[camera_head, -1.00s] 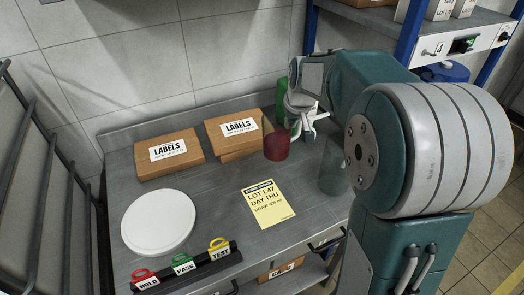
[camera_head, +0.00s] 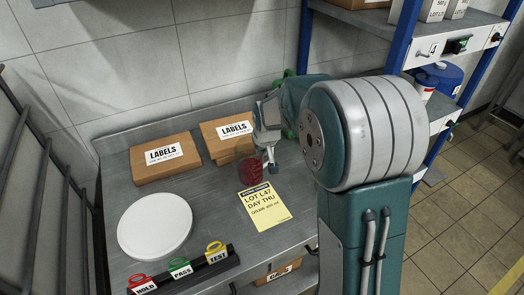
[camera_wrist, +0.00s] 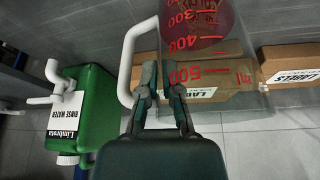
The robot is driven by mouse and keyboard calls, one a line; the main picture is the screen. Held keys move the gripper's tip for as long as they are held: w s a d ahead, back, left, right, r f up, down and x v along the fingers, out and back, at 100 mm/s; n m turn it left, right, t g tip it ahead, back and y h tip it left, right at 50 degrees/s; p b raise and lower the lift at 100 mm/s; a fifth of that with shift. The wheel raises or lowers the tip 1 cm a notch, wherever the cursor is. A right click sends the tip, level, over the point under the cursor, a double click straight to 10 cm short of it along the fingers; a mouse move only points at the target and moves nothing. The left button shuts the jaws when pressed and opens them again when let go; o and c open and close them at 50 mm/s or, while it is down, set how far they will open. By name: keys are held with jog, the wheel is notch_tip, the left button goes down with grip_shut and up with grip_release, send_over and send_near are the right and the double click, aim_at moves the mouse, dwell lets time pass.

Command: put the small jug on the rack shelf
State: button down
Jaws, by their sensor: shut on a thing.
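The small jug (camera_head: 249,171) is clear, with red liquid inside, in front of the right labels box. It fills the upper right of the wrist view (camera_wrist: 232,75), with red volume marks and a white handle on its left. My gripper (camera_wrist: 165,85) is shut on the jug at its handle side. In the head view, my gripper (camera_head: 268,150) is just right of the jug and partly hidden by my arm. I cannot tell whether the jug's base touches the bench. The rack (camera_head: 405,35) stands at the back right, and its upper shelf (camera_head: 345,16) shows.
Labels boxes (camera_head: 165,172) stand at the back of the bench. A green rinse-water can (camera_wrist: 95,125) is near the gripper. A white disc (camera_head: 155,226), yellow lot sheet (camera_head: 264,208) and tag holder (camera_head: 185,272) lie forward. A blue container (camera_head: 440,78) and cartons (camera_head: 434,10) occupy the rack.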

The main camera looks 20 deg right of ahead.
jog(key=c, duration=0.8)
grip_release()
